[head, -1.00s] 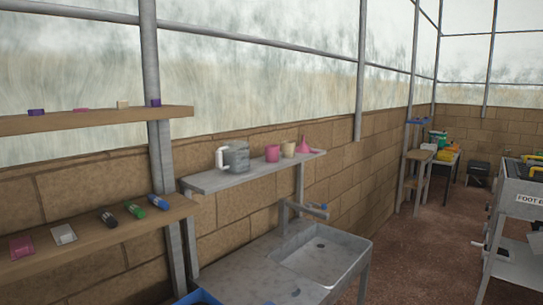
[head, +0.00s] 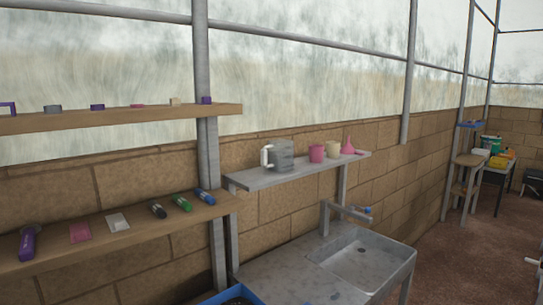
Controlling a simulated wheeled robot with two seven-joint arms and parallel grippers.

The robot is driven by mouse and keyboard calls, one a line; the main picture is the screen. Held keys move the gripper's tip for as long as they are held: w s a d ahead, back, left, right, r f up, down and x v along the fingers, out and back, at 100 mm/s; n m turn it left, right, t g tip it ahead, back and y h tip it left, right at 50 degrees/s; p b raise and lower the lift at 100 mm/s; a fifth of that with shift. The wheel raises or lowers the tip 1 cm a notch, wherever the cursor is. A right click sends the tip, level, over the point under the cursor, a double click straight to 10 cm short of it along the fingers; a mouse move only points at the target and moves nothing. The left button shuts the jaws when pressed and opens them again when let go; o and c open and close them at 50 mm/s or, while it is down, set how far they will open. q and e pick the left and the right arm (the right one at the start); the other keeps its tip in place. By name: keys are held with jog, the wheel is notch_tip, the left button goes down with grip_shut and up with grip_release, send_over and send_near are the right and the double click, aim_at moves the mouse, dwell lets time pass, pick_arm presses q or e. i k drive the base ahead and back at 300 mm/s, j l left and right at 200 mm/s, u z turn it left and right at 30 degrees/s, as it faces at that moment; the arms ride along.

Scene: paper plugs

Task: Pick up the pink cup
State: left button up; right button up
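The pink cup (head: 317,153) stands upright on a grey wall shelf (head: 266,183) above the sink. A grey jug with a white handle (head: 281,156) is to its left. A beige cup (head: 333,149) and a pink funnel-shaped item (head: 347,146) are to its right. Neither of my grippers shows in the head view.
A metal sink (head: 360,254) with a tap (head: 344,211) stands below the shelf. Wooden shelves (head: 112,234) with small items and a vertical post (head: 207,150) are on the left. Floor is open at right.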

aim_at(316, 152)
jog(key=i+l+u, duration=0.15)
jog(key=l+u, duration=0.15)
jog(key=i+l+u, duration=0.15)
jog(key=l+u, duration=0.5)
jog(key=l, duration=0.25)
jog(key=i+l+u, duration=0.1)
jog(key=l+u, duration=0.2)
jog(key=l, duration=0.15)
